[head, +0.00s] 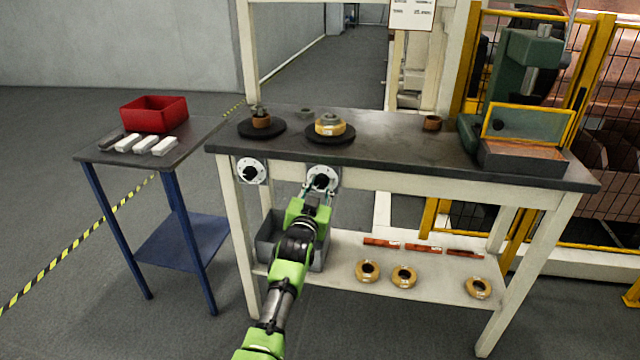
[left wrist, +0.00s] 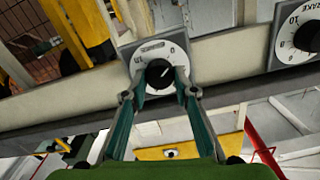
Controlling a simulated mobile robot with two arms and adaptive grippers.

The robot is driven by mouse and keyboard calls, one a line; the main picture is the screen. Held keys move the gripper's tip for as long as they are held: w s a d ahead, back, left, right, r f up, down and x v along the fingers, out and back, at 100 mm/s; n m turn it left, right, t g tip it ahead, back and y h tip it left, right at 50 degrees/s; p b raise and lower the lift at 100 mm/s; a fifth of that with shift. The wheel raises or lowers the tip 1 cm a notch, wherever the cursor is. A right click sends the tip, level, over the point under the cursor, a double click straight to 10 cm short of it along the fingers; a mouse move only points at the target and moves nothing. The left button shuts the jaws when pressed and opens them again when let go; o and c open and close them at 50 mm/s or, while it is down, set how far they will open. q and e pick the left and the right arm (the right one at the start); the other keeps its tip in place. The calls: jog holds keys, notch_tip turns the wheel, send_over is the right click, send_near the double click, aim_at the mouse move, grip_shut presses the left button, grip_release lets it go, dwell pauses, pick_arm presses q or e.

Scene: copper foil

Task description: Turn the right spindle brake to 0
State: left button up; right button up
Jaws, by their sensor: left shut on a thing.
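The right spindle brake is a black knob (head: 321,179) on a round white dial on the bench's front rail, below the right turntable. My left gripper (head: 318,190) reaches up to it. In the left wrist view the fingers (left wrist: 159,80) are shut on the right brake knob (left wrist: 158,73), one on each side. A white mark on the knob slants to the upper right in that view. The left spindle brake (head: 251,171) is on the same rail; my right gripper is not in view.
Above the brakes, a yellowish roll (head: 329,124) sits on the right turntable and a small brown roll (head: 261,121) on the left one. A grey bin (head: 268,240) stands on the lower shelf behind my arm. A side table with a red bin (head: 153,113) stands left.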

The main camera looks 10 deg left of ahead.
pick_arm(q)
jog(key=shift+n, duration=0.7)
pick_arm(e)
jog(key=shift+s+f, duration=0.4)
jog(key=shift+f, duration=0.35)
pick_arm(q)
jog(key=o, duration=1.1)
